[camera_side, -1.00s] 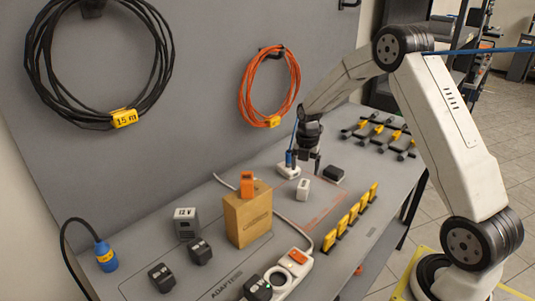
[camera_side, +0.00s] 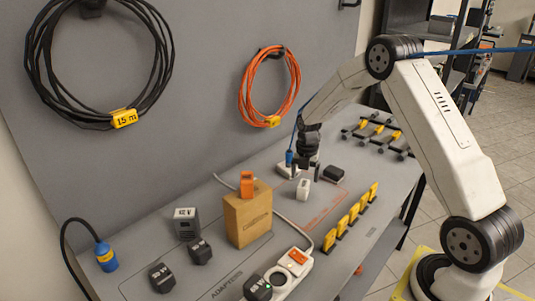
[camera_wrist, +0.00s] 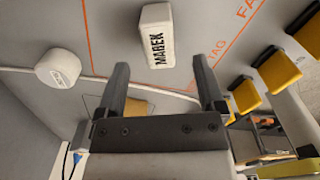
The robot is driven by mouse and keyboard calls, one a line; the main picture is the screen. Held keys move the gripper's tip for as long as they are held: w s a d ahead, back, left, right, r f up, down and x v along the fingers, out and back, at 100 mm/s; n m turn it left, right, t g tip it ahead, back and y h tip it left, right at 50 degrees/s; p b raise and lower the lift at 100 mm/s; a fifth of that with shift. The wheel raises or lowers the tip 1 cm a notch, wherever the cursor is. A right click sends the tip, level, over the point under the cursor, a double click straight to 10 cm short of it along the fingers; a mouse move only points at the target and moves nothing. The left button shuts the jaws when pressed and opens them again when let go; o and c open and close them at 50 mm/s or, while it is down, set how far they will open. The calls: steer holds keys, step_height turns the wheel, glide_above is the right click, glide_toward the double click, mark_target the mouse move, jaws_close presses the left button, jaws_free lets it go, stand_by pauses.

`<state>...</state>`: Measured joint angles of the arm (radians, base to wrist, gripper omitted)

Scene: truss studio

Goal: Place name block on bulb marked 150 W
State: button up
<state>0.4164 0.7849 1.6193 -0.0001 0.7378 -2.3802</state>
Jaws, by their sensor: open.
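The name block is a small white block (camera_side: 303,188) standing on the grey bench, and its label reads MAREK in the wrist view (camera_wrist: 156,36). My gripper (camera_side: 304,168) is open and empty, just above and behind the block in the side view. In the wrist view my two fingers (camera_wrist: 160,85) are apart, with the block beyond their tips and not between them. No bulb marked 150 W can be made out. Several dark adapters (camera_side: 201,251) stand at the front left, with labels too small to read surely.
A cardboard box (camera_side: 247,217) with an orange item on top stands mid-bench. A white power strip (camera_side: 291,273) lies in front. Yellow-tagged pieces (camera_side: 354,212) line the right edge. A white round piece (camera_wrist: 60,68) and a black block (camera_side: 334,174) are near the name block.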

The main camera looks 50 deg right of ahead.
mark_target(304, 183)
steer(key=shift+w+f, duration=0.1)
steer(key=shift+f, duration=2.2)
jaws_close()
